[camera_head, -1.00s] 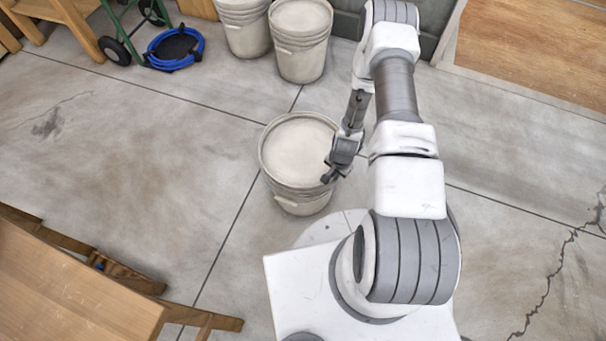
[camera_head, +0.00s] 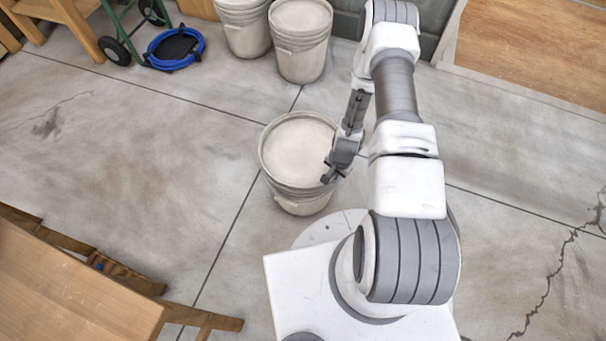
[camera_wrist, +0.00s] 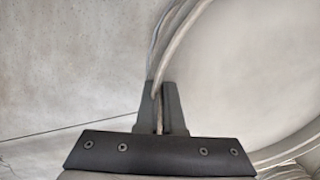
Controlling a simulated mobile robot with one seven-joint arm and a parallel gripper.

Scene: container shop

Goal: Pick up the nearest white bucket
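The nearest white bucket (camera_head: 298,150) stands upright on the concrete floor, just beyond my base in the head view. Its round top is pale. My gripper (camera_head: 328,178) is at the right side of its rim, pointing down. In the wrist view, the two dark fingers of my gripper (camera_wrist: 161,100) stand close together with the thin bucket rim (camera_wrist: 178,38) running between them. They look shut on the rim. The bucket's top (camera_wrist: 240,70) fills the right side of that view. The fingertips' lower ends are hidden.
Two more white buckets (camera_head: 300,40) (camera_head: 243,28) stand behind, by the wall. A hand cart with a blue hose (camera_head: 190,56) is at the upper left. A wooden table (camera_head: 80,285) is at the lower left. The floor left of the bucket is clear.

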